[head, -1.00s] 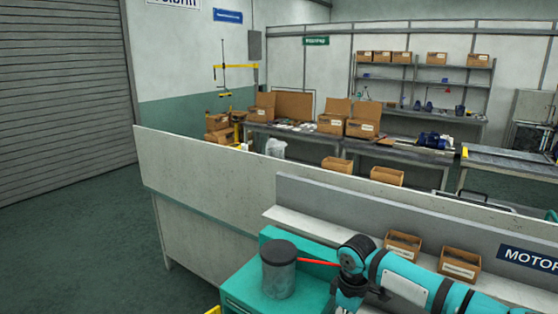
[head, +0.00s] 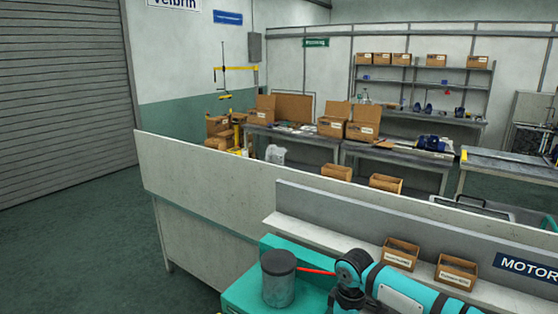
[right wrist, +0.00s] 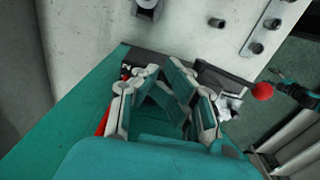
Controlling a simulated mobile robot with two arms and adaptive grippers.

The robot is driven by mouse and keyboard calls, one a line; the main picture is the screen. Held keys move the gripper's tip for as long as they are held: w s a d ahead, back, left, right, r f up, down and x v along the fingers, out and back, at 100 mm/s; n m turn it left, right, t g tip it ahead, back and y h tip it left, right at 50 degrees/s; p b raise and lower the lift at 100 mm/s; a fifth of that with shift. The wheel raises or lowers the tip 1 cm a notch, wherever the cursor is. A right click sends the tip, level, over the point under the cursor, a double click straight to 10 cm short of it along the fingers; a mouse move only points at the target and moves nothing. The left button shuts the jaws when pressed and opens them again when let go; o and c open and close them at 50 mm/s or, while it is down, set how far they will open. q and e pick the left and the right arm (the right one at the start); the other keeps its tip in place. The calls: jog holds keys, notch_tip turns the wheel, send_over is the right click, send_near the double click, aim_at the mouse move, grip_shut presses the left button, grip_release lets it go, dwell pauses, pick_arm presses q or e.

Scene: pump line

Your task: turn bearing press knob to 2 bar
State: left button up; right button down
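No knob with a readable 2 bar scale shows, so I cannot tell which part is the bearing press knob. My left gripper is in neither view.
In the head view a grey cylinder with a dark lid (head: 279,280) stands on a teal surface (head: 240,296), beside a red rod (head: 314,271). Open cardboard boxes (head: 401,253) sit on a ledge behind my arm. A long pale partition (head: 210,170) separates this area from the far benches.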

jog(key=shift+a, duration=0.35)
jog(key=shift+s+a, duration=0.1)
jog(key=shift+s+a+r, duration=0.1)
jog(key=shift+s+r, duration=0.05)
jog(key=shift+s, duration=0.1)
dwell(0.4)
jog(key=shift+r, duration=0.1)
jog(key=r, duration=0.5)
jog(key=shift+s+d+r, duration=0.1)
jog(key=shift+d+r, duration=0.2)
jog(key=shift+d, duration=0.05)
